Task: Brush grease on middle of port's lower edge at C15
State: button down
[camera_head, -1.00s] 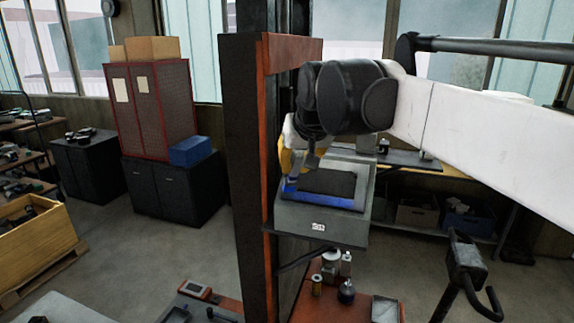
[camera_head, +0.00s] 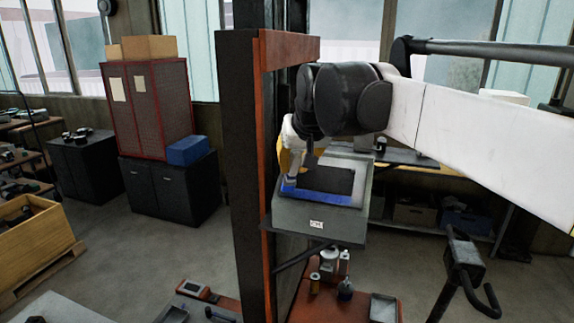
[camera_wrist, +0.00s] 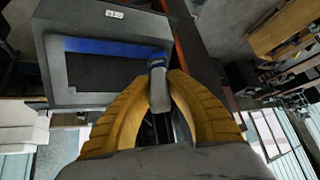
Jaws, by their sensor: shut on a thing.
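A grey box-like panel (camera_head: 310,230) has a dark rectangular port (camera_head: 328,180) with a blue lower edge (camera_head: 330,197). A small white label (camera_head: 316,224) is below it, too small to read surely. In the wrist view, the panel appears turned round, with the label (camera_wrist: 115,14) at the top and the blue edge (camera_wrist: 100,47) below it. My gripper (camera_wrist: 160,100), with yellow fingers, is shut on a grey brush-like tool (camera_wrist: 158,88). The tool's end is at the port's corner, at the left end of the blue edge in the head view. Contact is unclear.
A dark and orange upright post (camera_head: 250,150) stands close left of the panel. An orange bench (camera_head: 365,285) with small bottles and a tray is below. A dark handled stand (camera_head: 462,265) is at right. Open floor lies at left.

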jog(key=shift+w+d+f, duration=0.1)
jog(key=shift+w+f, duration=0.2)
jog(key=shift+f, duration=0.15)
jog(key=shift+s+d, duration=1.45)
jog(key=shift+d, duration=2.55)
jog(key=shift+s+d, duration=1.4)
jog(key=shift+d, duration=2.6)
jog(key=shift+w+a, duration=0.95)
jog(key=shift+a, duration=1.75)
jog(key=shift+w+a, duration=1)
jog(key=shift+a, duration=1.7)
jog(key=shift+w+a, duration=0.95)
jog(key=shift+a, duration=1.75)
jog(key=shift+s+d+r, duration=0.1)
jog(key=shift+s+a+r+p, duration=0.2)
jog(key=shift+s+r+p, duration=0.35)
jog(key=shift+r, duration=0.25)
jog(key=shift+s+a+r+p, duration=0.2)
jog(key=shift+s+r+p, duration=0.35)
jog(key=shift+r, duration=0.2)
jog(key=shift+s+a+r+p, duration=0.2)
jog(key=shift+s+r+p, duration=0.35)
jog(key=shift+r, duration=0.25)
